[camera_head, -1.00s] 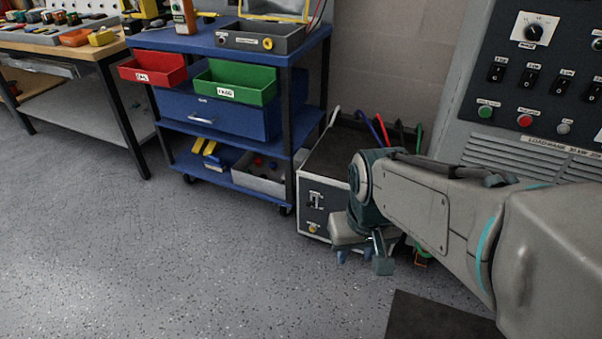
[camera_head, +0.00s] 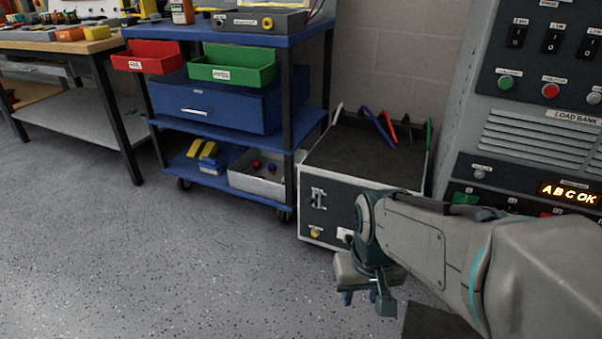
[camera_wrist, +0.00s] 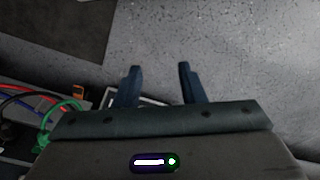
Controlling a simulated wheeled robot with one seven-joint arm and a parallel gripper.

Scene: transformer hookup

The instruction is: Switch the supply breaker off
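A grey box (camera_head: 322,228) with a dark top stands on the floor between the blue cart and the load bank. A switch (camera_head: 318,198) with a small lever is on the left of its front panel. It may be the supply breaker, but its label is too small to read. A yellow round part (camera_head: 315,233) sits below it. My gripper (camera_head: 366,299) hangs in front of the box, low and to the right of the switch, apart from it. In the wrist view my gripper (camera_wrist: 160,70) has its two fingers apart, with nothing between them.
The load bank (camera_head: 545,130) stands at the right, with switches and a lit "ABC OK" display (camera_head: 570,194). Open floor (camera_head: 180,270) lies in front.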

